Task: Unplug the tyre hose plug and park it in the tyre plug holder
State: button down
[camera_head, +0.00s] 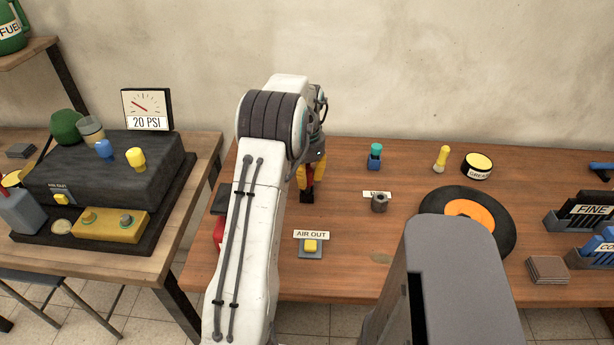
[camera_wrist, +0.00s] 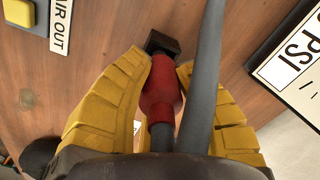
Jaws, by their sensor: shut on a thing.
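My gripper (camera_head: 309,176) is low over the table, partly hidden behind my arm. In the wrist view its yellow fingers (camera_wrist: 160,70) are shut on the red hose plug (camera_wrist: 162,97). The plug's tip is at a small dark block (camera_wrist: 162,43) on the wood, which also shows in the head view (camera_head: 307,197); I cannot tell whether the plug is fully seated. A grey hose (camera_wrist: 207,70) runs past the plug. A short dark grey hollow cylinder (camera_head: 379,203), possibly the plug holder, stands to the right, with a partly hidden label behind it.
A yellow AIR OUT button (camera_head: 310,246) is in front of my gripper. A blue-green piece (camera_head: 375,156), a yellow peg (camera_head: 442,158) and a black disc with an orange centre (camera_head: 467,220) lie to the right. A PSI sign (camera_wrist: 295,60) stands close by. Table between block and cylinder is clear.

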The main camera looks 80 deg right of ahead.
jog(key=shift+f+b, duration=0.55)
jog(key=shift+f, duration=0.4)
jog(key=c, duration=0.9)
grip_release()
jog(key=shift+c, duration=0.2)
jog(key=shift+r, duration=0.15)
notch_tip(320, 180, up, 12)
jog(key=shift+a+f, duration=0.1)
jog(key=shift+a, duration=0.05)
jog(key=shift+w, duration=0.1)
